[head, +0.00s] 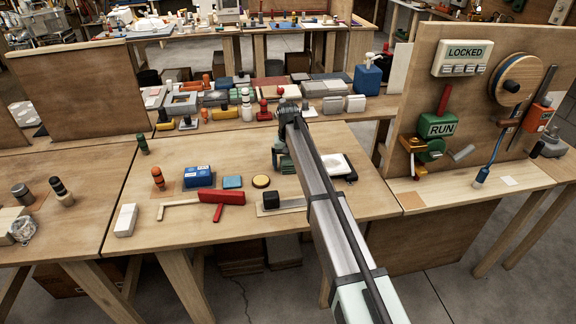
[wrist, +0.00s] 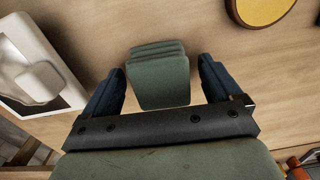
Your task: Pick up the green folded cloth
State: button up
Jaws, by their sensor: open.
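The green folded cloth (wrist: 158,78) shows in the wrist view as a small stack of layers on the wooden table. It lies between the two dark blue fingers of my gripper (wrist: 161,70), which are open, with a visible gap on each side.
A white tray-like object (head: 336,166) lies right of my gripper, also in the wrist view (wrist: 22,62). A yellow disc (head: 261,181) lies to its left, with a blue box (head: 199,176) and red tool (head: 220,199) farther left. Crowded items stand behind. A panel (head: 470,95) rises at right.

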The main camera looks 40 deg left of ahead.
jog(key=shift+f, duration=0.1)
jog(key=shift+c, duration=0.3)
jog(key=c, duration=1.2)
